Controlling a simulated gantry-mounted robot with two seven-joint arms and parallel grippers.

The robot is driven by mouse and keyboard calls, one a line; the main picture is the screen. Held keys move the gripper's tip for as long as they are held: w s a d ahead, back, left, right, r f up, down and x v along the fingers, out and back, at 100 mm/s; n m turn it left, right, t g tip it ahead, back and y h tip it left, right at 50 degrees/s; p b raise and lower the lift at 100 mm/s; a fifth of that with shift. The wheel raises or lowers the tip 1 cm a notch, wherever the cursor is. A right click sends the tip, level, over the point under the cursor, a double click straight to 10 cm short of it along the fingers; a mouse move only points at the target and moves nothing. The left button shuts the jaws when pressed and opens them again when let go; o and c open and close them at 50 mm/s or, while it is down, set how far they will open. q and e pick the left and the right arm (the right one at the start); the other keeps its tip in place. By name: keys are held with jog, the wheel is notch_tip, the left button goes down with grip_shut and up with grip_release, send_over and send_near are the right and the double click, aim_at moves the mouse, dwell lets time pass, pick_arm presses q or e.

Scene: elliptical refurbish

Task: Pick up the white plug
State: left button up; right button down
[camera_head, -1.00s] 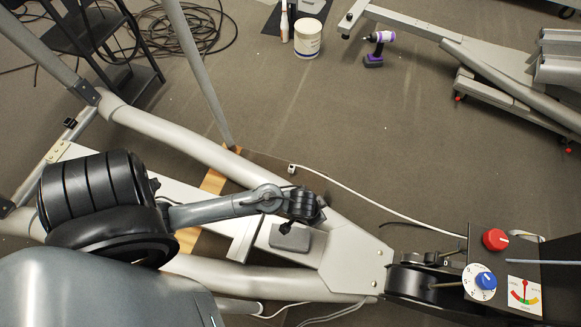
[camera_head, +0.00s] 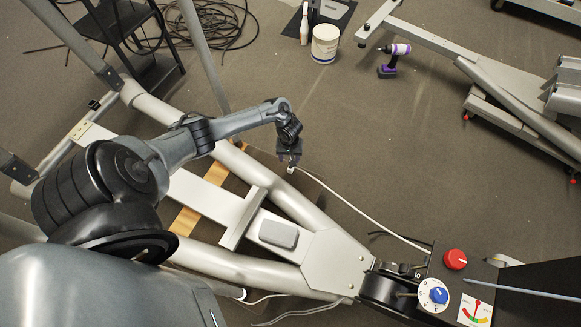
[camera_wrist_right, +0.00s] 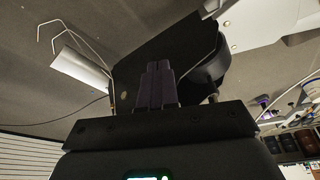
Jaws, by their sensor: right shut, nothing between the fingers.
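The white plug (camera_head: 291,170) is at the end of a white cable (camera_head: 350,206), just past the elliptical's grey frame tube. My left gripper (camera_head: 289,161) points down right at the plug in the head view and partly covers it. I cannot tell whether its fingers are apart or closed on the plug. My right gripper (camera_wrist_right: 158,66) shows only in the right wrist view, with its fingers together and empty, in front of a dark panel.
The elliptical frame (camera_head: 310,232) fills the lower middle. A console with a red knob (camera_head: 455,259) and a blue dial (camera_head: 438,295) stands at lower right. A white bucket (camera_head: 325,44) and a purple drill (camera_head: 392,62) are on the floor behind. Open floor lies right of the plug.

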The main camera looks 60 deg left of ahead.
aim_at(291, 169)
pick_arm(q)
notch_tip(291, 169, down, 4)
jog(key=shift+r+b, duration=0.25)
jog(key=shift+b, duration=0.75)
jog(key=shift+w+f+b, duration=0.1)
jog(key=shift+f+b, duration=0.2)
jog(key=shift+b, duration=0.05)
notch_tip(291, 169, down, 5)
jog(key=b, duration=0.5)
jog(key=shift+w+r, duration=0.15)
jog(key=shift+r, duration=0.05)
pick_arm(e)
notch_tip(291, 169, down, 9)
pick_arm(q)
grip_shut()
pick_arm(e)
jog(key=shift+r, duration=0.1)
